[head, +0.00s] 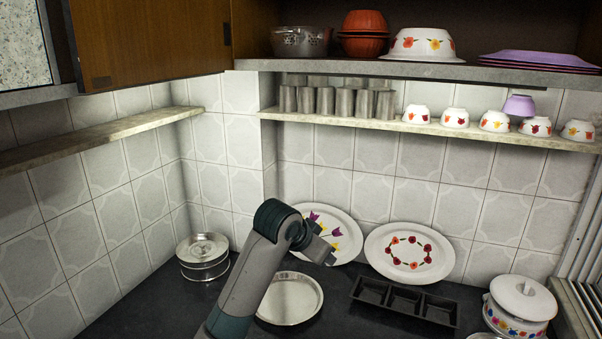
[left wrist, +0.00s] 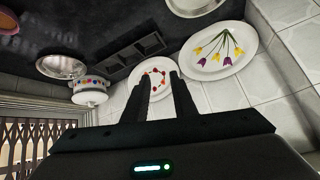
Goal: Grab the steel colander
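The steel colander (head: 300,41), a grey metal bowl with small holes in its side, sits at the left of the upper shelf, beside the orange bowls. It is not seen in the left wrist view. My left gripper (head: 326,252) is over the counter in front of the tulip plate, well below the colander and away from it. In the left wrist view its two fingers (left wrist: 160,88) stand apart with nothing between them. My right gripper is in neither view.
The upper shelf (head: 440,71) also holds orange bowls (head: 364,34) and a flowered bowl (head: 423,45). A wooden cabinet door (head: 150,40) is left of the colander. Steel tumblers (head: 325,101) and small bowls line the lower shelf. Plates (head: 410,252) lean on the wall.

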